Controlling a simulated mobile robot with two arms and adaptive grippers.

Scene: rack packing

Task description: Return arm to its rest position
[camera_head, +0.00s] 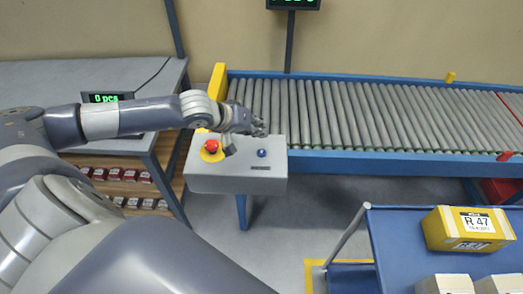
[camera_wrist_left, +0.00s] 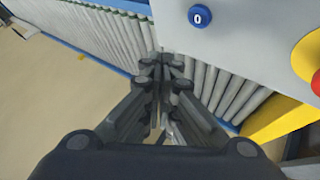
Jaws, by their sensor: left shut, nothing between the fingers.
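My left arm comes in from the left in the head view and reaches over the grey control box (camera_head: 236,179). My left gripper (camera_head: 260,128) is shut and empty, just behind the box's top edge and in front of the roller conveyor (camera_head: 330,113). In the left wrist view the gripper (camera_wrist_left: 163,65) has its fingertips together, with the rollers (camera_wrist_left: 115,35) beyond. The box carries a red button (camera_head: 211,146) on a yellow base and a blue button (camera_head: 262,153). The blue button also shows in the left wrist view (camera_wrist_left: 200,16). My right gripper is in neither view.
A blue cart (camera_head: 395,245) at the lower right carries a yellow box (camera_head: 468,229) marked R 47 and pale boxes (camera_head: 444,284). A grey table (camera_head: 45,78) with a counter display (camera_head: 107,97) stands at left. A shelf below holds several red items (camera_head: 115,175).

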